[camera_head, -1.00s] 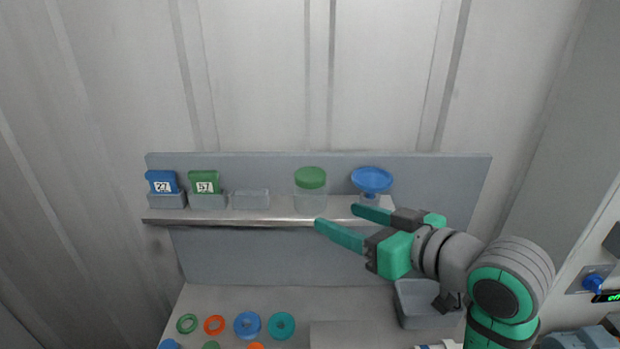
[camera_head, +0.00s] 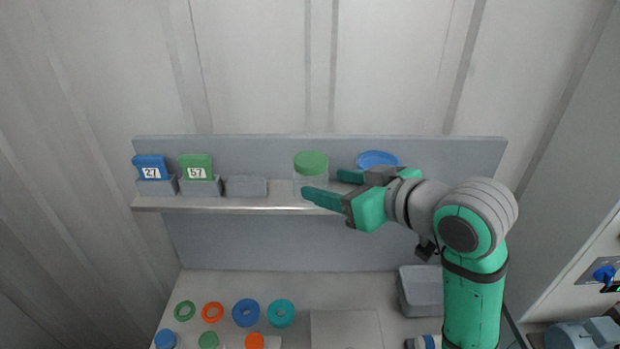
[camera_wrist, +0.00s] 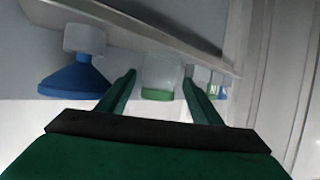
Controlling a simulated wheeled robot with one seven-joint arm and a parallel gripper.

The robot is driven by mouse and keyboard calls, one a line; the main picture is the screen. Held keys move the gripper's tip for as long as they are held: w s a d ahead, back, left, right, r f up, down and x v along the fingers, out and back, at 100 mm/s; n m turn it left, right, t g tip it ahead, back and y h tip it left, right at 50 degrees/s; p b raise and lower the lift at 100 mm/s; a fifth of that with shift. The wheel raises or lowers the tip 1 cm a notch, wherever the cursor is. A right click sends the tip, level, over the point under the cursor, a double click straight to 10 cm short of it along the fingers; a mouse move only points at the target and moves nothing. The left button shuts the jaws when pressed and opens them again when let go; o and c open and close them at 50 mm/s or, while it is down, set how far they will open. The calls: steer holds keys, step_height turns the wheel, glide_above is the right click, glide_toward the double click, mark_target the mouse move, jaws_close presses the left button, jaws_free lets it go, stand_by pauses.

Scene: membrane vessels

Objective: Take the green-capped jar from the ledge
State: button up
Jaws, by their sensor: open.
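The green-capped jar (camera_head: 311,176) is a clear jar with a green lid, standing upright on the ledge (camera_head: 228,204). My gripper (camera_head: 326,187) is open, level with the jar and just to its right. Its near finger reaches across the lower front of the jar, and its far finger points toward the jar's right side. In the wrist view the jar (camera_wrist: 161,76) appears upside down, between the two finger tips (camera_wrist: 160,85). I cannot tell whether either finger touches it.
A blue funnel-topped vessel (camera_head: 378,158) stands on the ledge right of the jar, partly hidden by my gripper; it shows in the wrist view (camera_wrist: 77,78). Blue (camera_head: 150,167) and green (camera_head: 196,167) tagged holders and a grey tray (camera_head: 246,186) stand left. Rings and caps lie below.

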mark_target(322, 184)
steer(key=x, duration=0.5)
steer(key=shift+f, duration=0.25)
steer(key=shift+s, duration=0.15)
steer(key=shift+c, duration=0.4)
steer(key=c, duration=0.6)
steer(key=shift+c, duration=0.2)
steer(key=shift+r, duration=0.2)
